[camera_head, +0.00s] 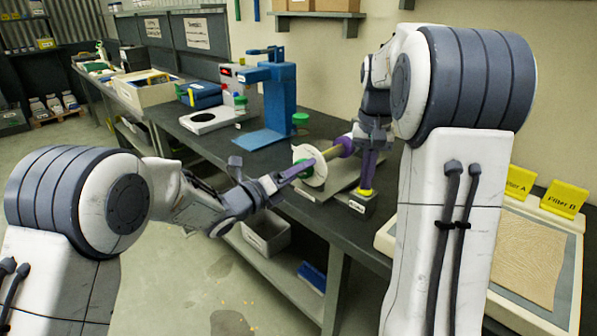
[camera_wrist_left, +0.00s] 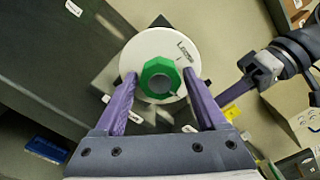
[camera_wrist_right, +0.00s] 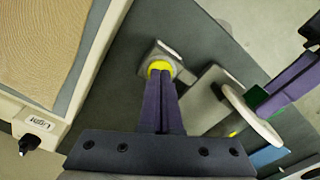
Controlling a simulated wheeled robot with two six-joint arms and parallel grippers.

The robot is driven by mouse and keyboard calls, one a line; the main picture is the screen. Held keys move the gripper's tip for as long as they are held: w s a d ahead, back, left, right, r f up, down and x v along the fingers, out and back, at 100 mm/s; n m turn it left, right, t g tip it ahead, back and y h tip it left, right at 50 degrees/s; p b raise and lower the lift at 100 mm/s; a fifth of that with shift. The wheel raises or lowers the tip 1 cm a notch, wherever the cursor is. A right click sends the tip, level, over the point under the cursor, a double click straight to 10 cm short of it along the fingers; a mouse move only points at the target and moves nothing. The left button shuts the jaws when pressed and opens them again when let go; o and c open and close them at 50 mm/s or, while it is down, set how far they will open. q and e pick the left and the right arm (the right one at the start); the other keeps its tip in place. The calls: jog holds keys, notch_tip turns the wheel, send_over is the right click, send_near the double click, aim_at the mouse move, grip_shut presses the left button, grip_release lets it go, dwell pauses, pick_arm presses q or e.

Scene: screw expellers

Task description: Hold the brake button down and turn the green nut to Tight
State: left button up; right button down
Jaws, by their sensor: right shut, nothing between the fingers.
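The green nut (camera_wrist_left: 160,80) sits at the centre of a white disc (camera_wrist_left: 140,52), whose readable label looks like "Loose". My left gripper (camera_wrist_left: 159,75) is open, with one purple finger on each side of the nut; gaps show between fingers and nut. The nut also shows in the right wrist view (camera_wrist_right: 257,97), partly hidden by my left fingers. The yellow brake button (camera_wrist_right: 160,67) stands on a small grey box (camera_head: 357,203). My right gripper (camera_wrist_right: 161,76) is shut and empty, pointing down with its tips at the button. I cannot tell how far the button is pressed.
A blue stand (camera_head: 283,95) is on the bench (camera_head: 225,140) behind the disc. A shallow tray (camera_head: 570,275) with yellow filter signs (camera_head: 565,199) lies at the right. A grey bin (camera_head: 265,232) is on the shelf below.

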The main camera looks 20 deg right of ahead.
dwell(0.3)
pick_arm(q)
jog(key=n, duration=0.8)
jog(key=c, duration=1)
jog(key=m, duration=0.6)
jog(key=shift+m, duration=0.4)
jog(key=o, duration=1)
